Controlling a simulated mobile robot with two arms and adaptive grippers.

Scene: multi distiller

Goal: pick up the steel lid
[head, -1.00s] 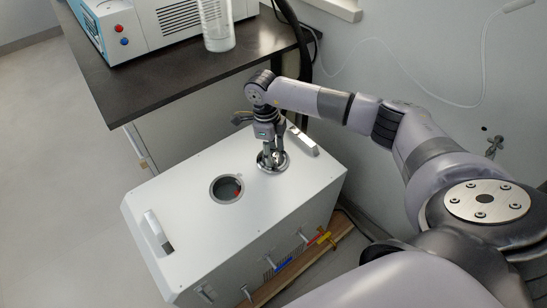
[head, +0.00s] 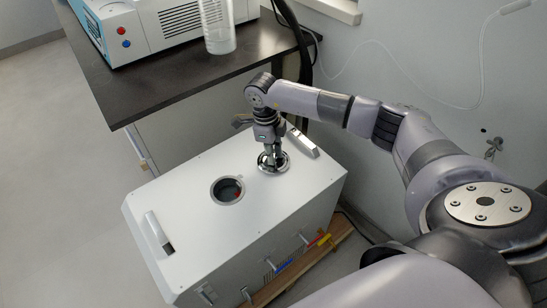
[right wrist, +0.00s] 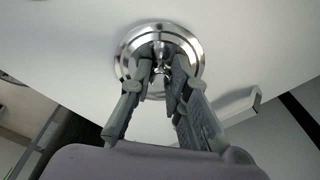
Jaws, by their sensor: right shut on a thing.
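The steel lid (head: 284,164) is a round shiny disc with a small knob. It sits on the white top of the distiller box (head: 185,190), to the right of a round open hole (head: 228,190). My right gripper (head: 271,155) points down at the lid, its fingers closed around the knob. In the right wrist view the lid (right wrist: 131,42) lies flat under the fingers, and my right gripper (right wrist: 161,72) grips the knob at its middle. The knob is partly hidden between the fingers. My left gripper is out of view.
Grey handles (head: 158,232) (head: 302,142) stand at both ends of the box top. A dark table (head: 180,75) with a blue-and-white device (head: 165,30) and a clear glass vessel (head: 217,28) is behind.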

